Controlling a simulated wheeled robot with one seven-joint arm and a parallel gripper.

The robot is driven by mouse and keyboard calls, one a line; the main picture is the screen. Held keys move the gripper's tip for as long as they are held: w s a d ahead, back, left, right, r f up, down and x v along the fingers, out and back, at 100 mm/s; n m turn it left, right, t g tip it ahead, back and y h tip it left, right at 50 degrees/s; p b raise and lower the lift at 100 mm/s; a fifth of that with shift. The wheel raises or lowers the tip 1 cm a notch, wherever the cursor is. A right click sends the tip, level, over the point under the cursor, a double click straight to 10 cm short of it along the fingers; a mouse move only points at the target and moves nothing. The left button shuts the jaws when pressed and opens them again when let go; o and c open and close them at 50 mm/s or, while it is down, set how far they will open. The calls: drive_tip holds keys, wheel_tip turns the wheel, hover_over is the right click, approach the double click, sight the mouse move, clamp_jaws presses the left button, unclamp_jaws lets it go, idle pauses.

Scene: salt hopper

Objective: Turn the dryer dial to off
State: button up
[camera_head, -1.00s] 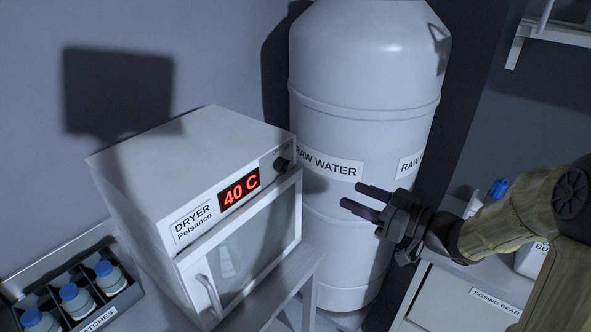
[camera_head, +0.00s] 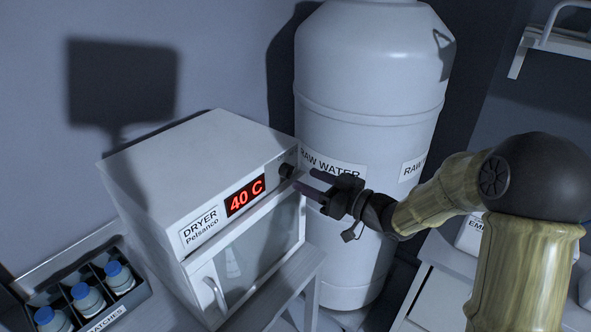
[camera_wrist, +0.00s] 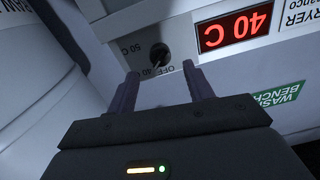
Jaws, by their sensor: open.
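The dryer (camera_head: 210,160) is a white box labelled "DRYER Pelsanco", with a red display (camera_head: 245,195) reading 40 C. Its small black dial (camera_head: 287,171) sits at the right end of the front panel. In the wrist view the dial (camera_wrist: 159,54) has printed marks around it, "OFF", "40" and "50 C", and appears upside down. My gripper (camera_head: 304,183) is open and empty, just in front and to the right of the dial in the head view. In the wrist view its two fingers (camera_wrist: 158,80) point toward the panel, with the dial between and beyond their tips.
A large white raw water tank (camera_head: 370,110) stands behind and right of the dryer. A crate (camera_head: 125,315) of blue-capped bottles is at lower left. A white cabinet (camera_head: 440,300) is at lower right. The dryer door (camera_head: 245,255) is below the dial.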

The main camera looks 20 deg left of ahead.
sight(287, 171)
drive_tip(key=p+x, duration=0.1)
drive_tip(key=x, duration=0.3)
drive_tip(key=shift+w+a, duration=0.2)
drive_tip(key=shift+a, duration=0.2)
